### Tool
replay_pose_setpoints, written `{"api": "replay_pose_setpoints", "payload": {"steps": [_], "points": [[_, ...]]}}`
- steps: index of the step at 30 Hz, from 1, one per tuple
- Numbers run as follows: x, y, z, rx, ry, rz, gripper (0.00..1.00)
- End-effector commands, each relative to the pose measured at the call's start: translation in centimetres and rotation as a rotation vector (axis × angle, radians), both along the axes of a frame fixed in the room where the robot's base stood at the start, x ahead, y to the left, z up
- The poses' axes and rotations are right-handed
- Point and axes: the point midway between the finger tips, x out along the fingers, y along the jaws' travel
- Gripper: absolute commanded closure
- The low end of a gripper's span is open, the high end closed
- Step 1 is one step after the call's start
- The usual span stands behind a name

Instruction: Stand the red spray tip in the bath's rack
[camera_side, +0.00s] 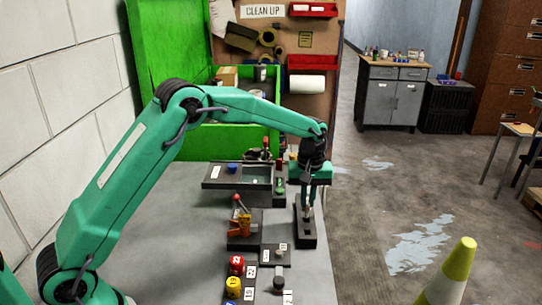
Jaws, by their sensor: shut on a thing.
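The bath is a dark grey unit (212,184) with a pale open basin (257,175), in the middle of the side view. A small blue piece stands on its left part. My gripper (308,210) points down to the right of the bath and nearer the camera, over a dark block (307,242). It is shut on a small part, mostly hidden by the fingers; I cannot tell its colour or whether it touches the block. Small red pieces show behind the bath (265,143) and at its right end (280,164); I cannot tell whether either is the red spray tip.
A red-knobbed lever fixture (238,200) stands left of my gripper. Red, yellow and blue numbered caps (234,283) stand at the front. A green bin (215,140) is behind the bath. The table (170,240) is clear at left.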

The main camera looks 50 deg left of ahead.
Motion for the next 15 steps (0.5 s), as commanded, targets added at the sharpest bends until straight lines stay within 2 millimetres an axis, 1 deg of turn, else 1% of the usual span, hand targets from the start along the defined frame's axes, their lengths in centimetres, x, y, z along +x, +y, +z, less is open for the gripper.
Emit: {"api": "replay_pose_setpoints", "payload": {"steps": [15], "points": [[0.0, 0.0, 1.8, 0.000, -0.001, 0.000, 1.00]]}}
